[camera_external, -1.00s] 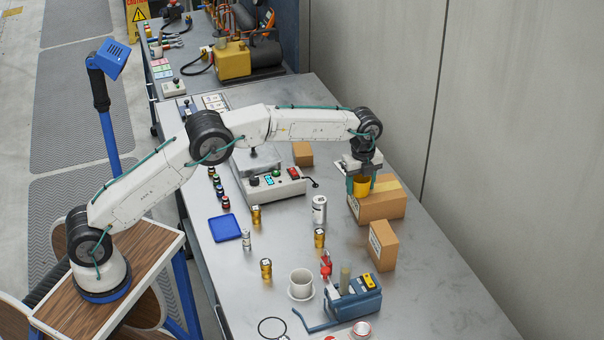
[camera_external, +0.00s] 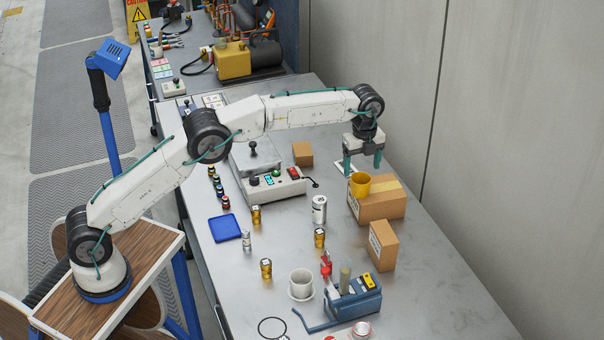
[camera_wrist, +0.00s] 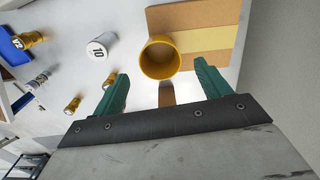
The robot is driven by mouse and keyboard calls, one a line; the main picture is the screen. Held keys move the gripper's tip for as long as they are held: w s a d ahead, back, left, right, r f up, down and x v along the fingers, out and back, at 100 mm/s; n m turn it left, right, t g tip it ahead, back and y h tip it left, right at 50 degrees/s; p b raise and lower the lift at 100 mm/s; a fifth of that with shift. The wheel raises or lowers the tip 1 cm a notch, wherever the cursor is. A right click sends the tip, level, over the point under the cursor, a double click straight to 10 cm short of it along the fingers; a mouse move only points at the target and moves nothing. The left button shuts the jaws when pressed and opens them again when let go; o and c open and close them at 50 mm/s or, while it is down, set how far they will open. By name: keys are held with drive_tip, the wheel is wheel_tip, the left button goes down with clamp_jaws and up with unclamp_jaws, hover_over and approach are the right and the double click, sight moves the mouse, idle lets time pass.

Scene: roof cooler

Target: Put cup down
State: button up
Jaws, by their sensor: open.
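A yellow cup (camera_external: 360,184) stands upright on top of a cardboard box (camera_external: 384,206), near the box's left end. My gripper (camera_external: 362,170) is open and empty, just above and behind the cup, with its green fingers apart. In the wrist view the cup (camera_wrist: 160,58) shows its open top beyond the fingertips, and no finger touches it there. The box (camera_wrist: 222,12) lies under and beside the cup, with a pale tape strip along it. My gripper (camera_wrist: 160,84) shows both fingers spread wide.
A second box (camera_external: 383,246) stands in front. A white cylinder marked 10 (camera_external: 319,209), gold cans (camera_external: 266,268), a white cup on a saucer (camera_external: 301,283) and a blue tray (camera_external: 224,228) are on the metal table. A grey control unit (camera_external: 270,185) sits left of my gripper.

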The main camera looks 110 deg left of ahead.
drive_tip(key=shift+r, duration=2.4)
drive_tip(key=d+r+n, duration=0.1)
drive_tip(key=d+r, duration=0.4)
drive_tip(key=d, duration=0.3)
drive_tip(key=d+r+n, duration=0.1)
drive_tip(key=d+r, duration=0.3)
drive_tip(key=d, duration=0.4)
drive_tip(key=s+d+r+n, duration=0.1)
drive_tip(key=s+d+r, duration=0.25)
drive_tip(key=d, duration=0.65)
drive_tip(key=s+d+r+n, duration=0.15)
drive_tip(key=s+d, duration=0.25)
drive_tip(key=d, duration=0.5)
drive_tip(key=s+d, duration=0.8)
drive_tip(key=s+d+f+n, duration=0.1)
drive_tip(key=s+d+f, duration=0.3)
drive_tip(key=s, duration=0.3)
drive_tip(key=s+d+f+n+t, duration=0.1)
drive_tip(key=s+d+f, duration=0.3)
drive_tip(key=s, duration=0.4)
drive_tip(key=s+d+f+n, duration=0.2)
drive_tip(key=s+d+f, duration=0.2)
drive_tip(key=s+f, duration=0.2)
drive_tip(key=shift+s+d+f, duration=0.15)
drive_tip(key=shift+s+d, duration=0.25)
drive_tip(key=shift+s, duration=0.5)
drive_tip(key=shift+n, duration=0.25)
